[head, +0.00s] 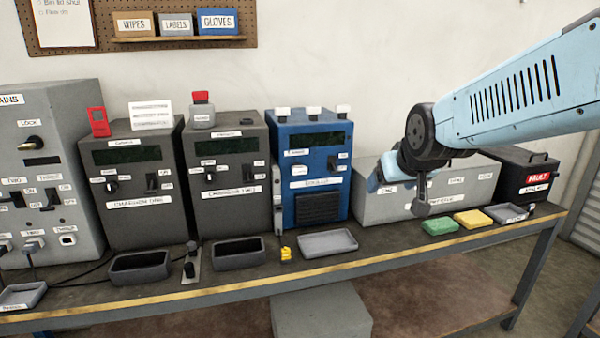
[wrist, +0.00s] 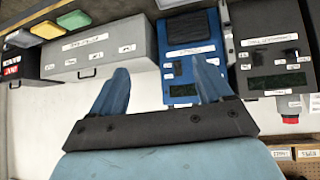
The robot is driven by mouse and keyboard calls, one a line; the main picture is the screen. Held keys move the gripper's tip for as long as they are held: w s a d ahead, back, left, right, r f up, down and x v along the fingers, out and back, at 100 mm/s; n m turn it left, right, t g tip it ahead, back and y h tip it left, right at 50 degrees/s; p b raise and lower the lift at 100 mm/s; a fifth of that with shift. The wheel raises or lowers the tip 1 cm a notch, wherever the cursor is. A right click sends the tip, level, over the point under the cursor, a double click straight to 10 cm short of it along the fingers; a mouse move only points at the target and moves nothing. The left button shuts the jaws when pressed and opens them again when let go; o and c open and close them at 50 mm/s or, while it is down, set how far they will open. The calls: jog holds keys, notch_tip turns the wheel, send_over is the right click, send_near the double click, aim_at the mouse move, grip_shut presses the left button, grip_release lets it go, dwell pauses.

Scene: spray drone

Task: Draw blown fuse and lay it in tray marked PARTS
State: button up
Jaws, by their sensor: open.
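My gripper (head: 398,188) hangs in front of the long pale grey box at the right of the bench. In the wrist view my gripper (wrist: 160,66) shows two blue fingers spread wide with nothing between them. I cannot make out a blown fuse in either view. A small grey tray (head: 22,297) at the bench's left front corner has a front label too small to read surely. Another shallow grey tray (head: 328,242) lies before the blue unit, with no readable mark.
The blue unit (head: 308,165) and two dark charger units (head: 140,180) stand along the wall. A black box marked FAULT (head: 530,178) stands far right.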

jog(key=w+a+f+n+t+y, duration=0.1)
jog(key=w+a+f+t, duration=0.1)
jog(key=w+a, duration=0.35)
jog(key=w+a+f+n+t+y, duration=0.1)
jog(key=w+a+f+t, duration=0.15)
jog(key=w, duration=0.65)
jog(key=t+y, duration=0.2)
jog(key=t, duration=0.2)
send_near(300, 172)
jog(key=shift+w+d+m, duration=0.1)
jog(key=shift+w+m, duration=0.1)
jog(key=shift+m, duration=0.1)
jog(key=shift+w, duration=0.1)
jog(key=shift+x, duration=4.4)
jog(key=c, duration=1.4)
